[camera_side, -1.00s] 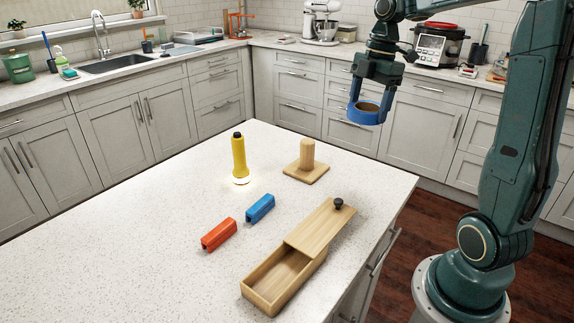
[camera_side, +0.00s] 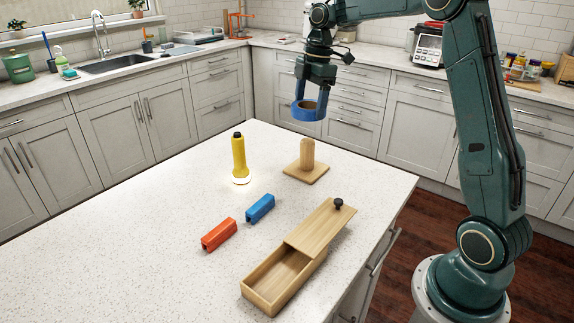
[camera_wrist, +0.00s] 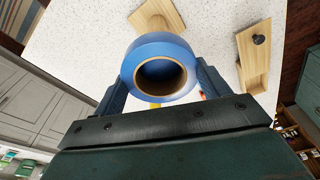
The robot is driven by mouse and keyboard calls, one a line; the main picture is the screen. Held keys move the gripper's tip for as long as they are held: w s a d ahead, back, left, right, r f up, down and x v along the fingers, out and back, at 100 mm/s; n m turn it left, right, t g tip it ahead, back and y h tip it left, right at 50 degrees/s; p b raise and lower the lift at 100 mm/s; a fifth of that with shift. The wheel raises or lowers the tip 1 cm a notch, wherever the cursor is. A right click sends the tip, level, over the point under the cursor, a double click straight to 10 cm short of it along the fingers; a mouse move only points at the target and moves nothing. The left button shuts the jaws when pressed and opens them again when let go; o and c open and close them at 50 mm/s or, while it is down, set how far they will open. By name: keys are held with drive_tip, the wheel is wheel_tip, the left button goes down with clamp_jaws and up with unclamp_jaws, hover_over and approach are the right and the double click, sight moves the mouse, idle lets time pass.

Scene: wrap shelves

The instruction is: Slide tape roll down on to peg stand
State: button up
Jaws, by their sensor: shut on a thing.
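A blue tape roll (camera_side: 306,112) with a brown cardboard core is held between the fingers of my gripper (camera_side: 309,100). In the wrist view the roll (camera_wrist: 185,62) sits between both fingers, its hole facing the camera. The wooden peg stand (camera_side: 306,168) has a square base and an upright round-topped peg (camera_side: 307,153). It stands on the white island top, and its peg is empty. In the side view the roll appears just above the peg, apart from it. In the wrist view the stand (camera_wrist: 165,14) shows only partly, beyond the roll.
A yellow flashlight (camera_side: 239,158) stands lit left of the stand. Blue (camera_side: 260,208) and red (camera_side: 219,234) blocks lie nearer the front. A wooden box (camera_side: 265,290) with a partly slid lid (camera_side: 319,228) lies at the right. The left of the island (camera_side: 110,240) is clear.

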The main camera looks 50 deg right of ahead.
drive_tip(key=shift+f, duration=0.1)
idle(0.3)
hover_over(308, 151)
drive_tip(key=w+d, duration=0.1)
drive_tip(key=d, duration=0.1)
drive_tip(key=shift+w+a+f, duration=0.1)
drive_tip(key=shift+w+f, duration=0.05)
drive_tip(key=shift+f, duration=2.65)
drive_tip(key=shift+f, duration=4.25)
